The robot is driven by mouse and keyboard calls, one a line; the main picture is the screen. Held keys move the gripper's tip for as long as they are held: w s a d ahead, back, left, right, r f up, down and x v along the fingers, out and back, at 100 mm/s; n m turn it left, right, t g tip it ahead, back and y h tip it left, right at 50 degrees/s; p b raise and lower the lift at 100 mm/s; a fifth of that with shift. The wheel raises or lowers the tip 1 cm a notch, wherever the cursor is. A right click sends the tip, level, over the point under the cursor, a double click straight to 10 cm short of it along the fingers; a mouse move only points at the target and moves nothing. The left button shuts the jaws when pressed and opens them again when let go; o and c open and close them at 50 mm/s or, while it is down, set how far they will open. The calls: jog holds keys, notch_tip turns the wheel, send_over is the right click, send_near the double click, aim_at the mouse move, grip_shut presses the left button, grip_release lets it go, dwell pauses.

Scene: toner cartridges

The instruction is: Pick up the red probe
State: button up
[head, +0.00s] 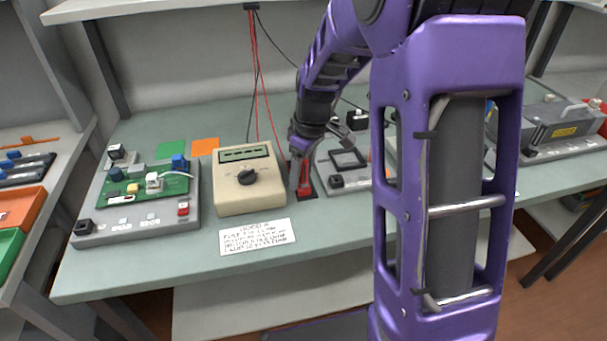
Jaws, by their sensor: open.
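The red probe (305,181) stands on a small dark base on the workbench, just right of the beige meter. My gripper (304,170) is down at the probe, with a grey finger beside its left side. The jaws are open, and the picture does not show clearly whether both fingers are around the probe. Part of the probe is hidden by the gripper. Red and black cables hang from above behind the meter.
The beige meter (248,178) stands close on the left, with a printed note (257,237) in front. A green circuit board (143,187) sits further left. A grey fixture (346,165) is close on the right. My purple arm blocks much of the right side.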

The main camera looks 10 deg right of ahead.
grip_shut()
dwell(0.3)
